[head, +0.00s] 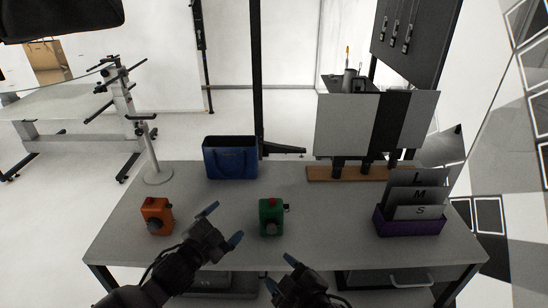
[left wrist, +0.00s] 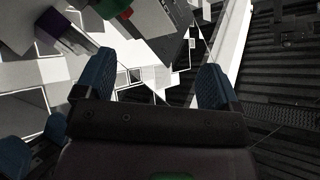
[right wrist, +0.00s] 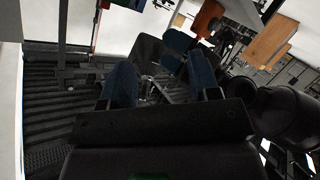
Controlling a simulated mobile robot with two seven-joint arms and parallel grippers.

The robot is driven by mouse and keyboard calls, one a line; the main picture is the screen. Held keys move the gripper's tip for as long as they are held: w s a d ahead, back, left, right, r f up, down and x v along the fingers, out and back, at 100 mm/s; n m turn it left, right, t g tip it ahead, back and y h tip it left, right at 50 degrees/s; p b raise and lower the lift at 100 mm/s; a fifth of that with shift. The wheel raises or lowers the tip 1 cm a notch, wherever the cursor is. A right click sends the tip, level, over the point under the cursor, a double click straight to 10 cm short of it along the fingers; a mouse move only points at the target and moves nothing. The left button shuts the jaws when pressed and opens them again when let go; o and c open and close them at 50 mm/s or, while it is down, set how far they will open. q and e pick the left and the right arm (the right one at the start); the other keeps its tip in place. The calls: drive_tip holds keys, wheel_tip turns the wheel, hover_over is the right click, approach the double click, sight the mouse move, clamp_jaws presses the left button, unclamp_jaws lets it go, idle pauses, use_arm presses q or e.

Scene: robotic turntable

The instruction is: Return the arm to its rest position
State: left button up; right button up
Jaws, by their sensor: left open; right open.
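My left gripper (head: 224,225) is open and empty, above the front of the table (head: 335,220) between an orange device (head: 157,212) and a green device (head: 271,212). Its two blue fingers stand apart in the left wrist view (left wrist: 152,82). My right gripper (head: 280,272) is lower and further right, by the table's front edge. It is open, with nothing between its fingers in the right wrist view (right wrist: 162,82). Both devices stand upright on the table, each with a red top, and neither gripper holds them.
A blue bag (head: 230,160) stands at the back left of the table, beside a white stand (head: 155,165). A purple bin (head: 410,226) with cards marked L, M and S is at the right. A grey panel rack (head: 345,125) stands on a wooden base behind. The middle right is clear.

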drive_tip(key=d+f+m+t+h, duration=0.15)
drive_tip(key=d+f+m, duration=0.25)
drive_tip(key=d+m, duration=0.5)
use_arm(q)
drive_tip(key=s+a+f+n+g+y, duration=0.1)
drive_tip(key=s+a+f+n+y, duration=0.2)
drive_tip(key=s, duration=0.5)
drive_tip(key=s+a+f+n+g+y, duration=0.1)
drive_tip(key=s+a+f+n+y, duration=0.2)
drive_tip(key=s+a+f+n, duration=0.3)
drive_tip(key=s+a+f+n+g+y, duration=0.1)
drive_tip(key=s+a+f+n+y, duration=0.2)
drive_tip(key=s+a+f, duration=0.3)
drive_tip(key=s+f+n, duration=0.1)
drive_tip(key=s, duration=0.3)
drive_tip(key=shift+a+f+n, duration=0.15)
drive_tip(key=shift+a+n, duration=0.1)
drive_tip(key=shift+n, duration=0.15)
use_arm(e)
drive_tip(key=s+d+f+m+g+h, duration=0.1)
drive_tip(key=s+d+f+h, duration=0.2)
drive_tip(key=s+d+f, duration=0.2)
drive_tip(key=s+d+f+m+g+h, duration=0.1)
drive_tip(key=s+d+f, duration=0.4)
drive_tip(key=d, duration=0.6)
drive_tip(key=shift+s+d+m+h, duration=0.4)
drive_tip(key=shift+s+m+h, duration=0.2)
drive_tip(key=shift+s+h, duration=0.45)
